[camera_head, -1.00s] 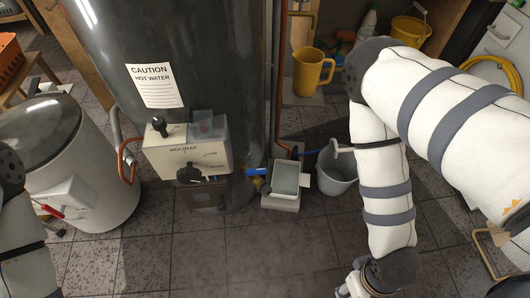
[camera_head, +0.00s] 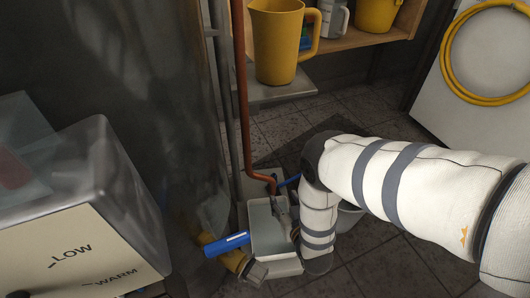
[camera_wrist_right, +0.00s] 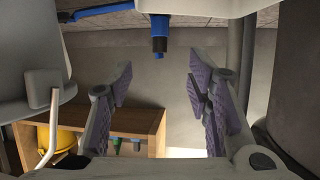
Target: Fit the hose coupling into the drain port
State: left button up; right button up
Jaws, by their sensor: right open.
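My right arm reaches down to a small grey tub (camera_head: 262,225) in the head view. My right gripper (camera_head: 283,207) is small there, over the tub's right part. In the right wrist view the gripper (camera_wrist_right: 158,82) is open, its purple-padded fingers wide apart with nothing between them. A blue fitting with a black end (camera_wrist_right: 160,35) is just beyond the fingertips, centred on the gap and apart from both. I cannot tell whether it is the hose coupling or the drain port. In the head view a blue bar (camera_head: 227,244) and a brass-coloured fitting (camera_head: 236,262) are at the tub's left. My left gripper is out of view.
A copper pipe (camera_head: 241,110) runs down behind the tub. The dark tank (camera_head: 130,60) and its control box (camera_head: 80,235) fill the left. A grey bucket (camera_head: 348,218) is partly behind my arm. A yellow jug (camera_head: 275,45) stands at the back. Floor at lower right is clear.

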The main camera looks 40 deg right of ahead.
aim_at(274, 179)
jog(key=b+x, duration=0.6)
jog(key=x, duration=0.5)
jog(key=shift+w+b, duration=0.2)
jog(key=shift+b, duration=0.15)
jog(key=shift+w+d+f, duration=0.1)
jog(key=shift+w+d, duration=0.15)
jog(key=shift+w, duration=0.15)
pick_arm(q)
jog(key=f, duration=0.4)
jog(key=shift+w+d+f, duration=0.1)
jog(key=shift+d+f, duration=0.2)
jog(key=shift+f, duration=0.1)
pick_arm(e)
grip_shut()
